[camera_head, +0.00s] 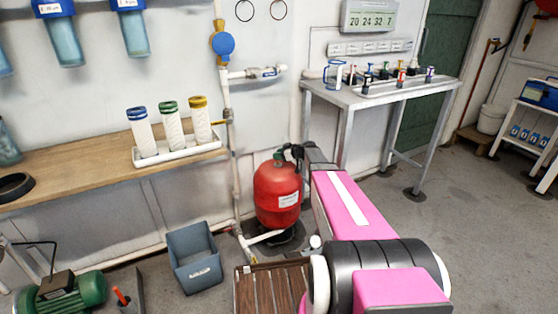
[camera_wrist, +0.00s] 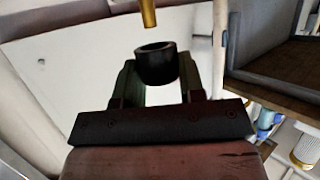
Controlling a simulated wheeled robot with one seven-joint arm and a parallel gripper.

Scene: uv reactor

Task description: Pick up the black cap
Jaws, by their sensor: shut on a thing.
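The black cap (camera_wrist: 157,66) is a short dark ring-like piece with an open top in the wrist view. It sits between the two fingertips of my gripper (camera_wrist: 157,72), which is shut on it. A brass-coloured stub (camera_wrist: 148,12) shows just beyond the cap, with a small gap between them in the picture. In the head view my gripper (camera_head: 287,152) is in front of the wall, by the top of the red tank (camera_head: 278,195). The cap cannot be clearly told from the dark fingers there.
A wooden bench (camera_head: 75,170) at left holds a white tray (camera_head: 180,152) with three filter cartridges and a black ring (camera_head: 15,187). A vertical pipe (camera_head: 233,180) stands left of the tank. A grey bin (camera_head: 195,258) is on the floor. A metal table (camera_head: 345,98) stands behind, right.

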